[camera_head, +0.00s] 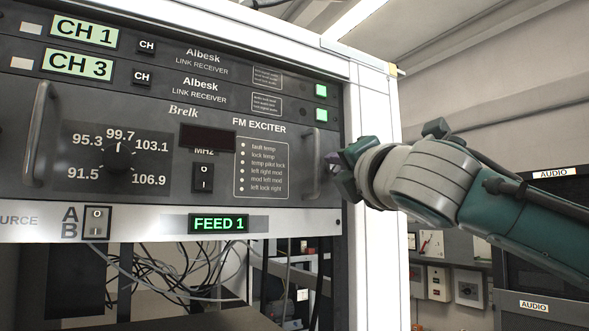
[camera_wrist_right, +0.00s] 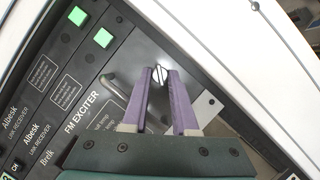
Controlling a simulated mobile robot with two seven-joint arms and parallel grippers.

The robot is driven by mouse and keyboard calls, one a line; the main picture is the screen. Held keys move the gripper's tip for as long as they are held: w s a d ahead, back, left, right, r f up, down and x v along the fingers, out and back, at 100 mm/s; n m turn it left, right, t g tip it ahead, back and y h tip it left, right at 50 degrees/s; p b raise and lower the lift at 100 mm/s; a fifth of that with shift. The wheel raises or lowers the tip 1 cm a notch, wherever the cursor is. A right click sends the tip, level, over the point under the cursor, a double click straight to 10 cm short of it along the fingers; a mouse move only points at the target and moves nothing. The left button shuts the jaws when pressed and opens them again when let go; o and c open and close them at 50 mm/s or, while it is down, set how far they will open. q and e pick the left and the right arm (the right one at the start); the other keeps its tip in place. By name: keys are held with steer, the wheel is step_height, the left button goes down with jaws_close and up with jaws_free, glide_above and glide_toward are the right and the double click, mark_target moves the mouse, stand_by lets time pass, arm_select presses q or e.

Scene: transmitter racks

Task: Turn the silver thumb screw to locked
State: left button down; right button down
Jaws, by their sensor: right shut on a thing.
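The silver thumb screw (camera_wrist_right: 159,75) shows in the right wrist view as a small round head with a dark slot, at the right edge of the FM exciter panel (camera_head: 222,150). The purple fingers of my right gripper (camera_wrist_right: 160,84) stand on either side of it and are shut on it. In the head view my right gripper (camera_head: 338,168) reaches in from the right to the panel's edge, beside the right panel handle (camera_head: 309,160); it hides the screw there. I cannot read any locked mark. My left gripper is not in view.
Two link receivers (camera_head: 205,69) sit above the exciter, and a FEED 1 strip (camera_head: 170,224) lies below it. The white rack post (camera_head: 372,110) is close behind my right gripper. Loose cables (camera_head: 175,265) hang in the open bay below.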

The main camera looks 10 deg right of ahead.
steer(key=shift+r+m+g+h, duration=0.15)
steer(key=shift+m+g, duration=0.5)
steer(key=shift+m, duration=1)
steer(key=shift+r+m+g+h, duration=0.15)
steer(key=shift+m+g, duration=0.45)
steer(key=shift+m, duration=1.1)
steer(key=shift+r+m+g+h, duration=0.15)
steer(key=shift+m+g, duration=0.5)
steer(key=shift+m, duration=1)
steer(key=c, duration=0.7)
jaws_free()
steer(key=shift+s, duration=0.1)
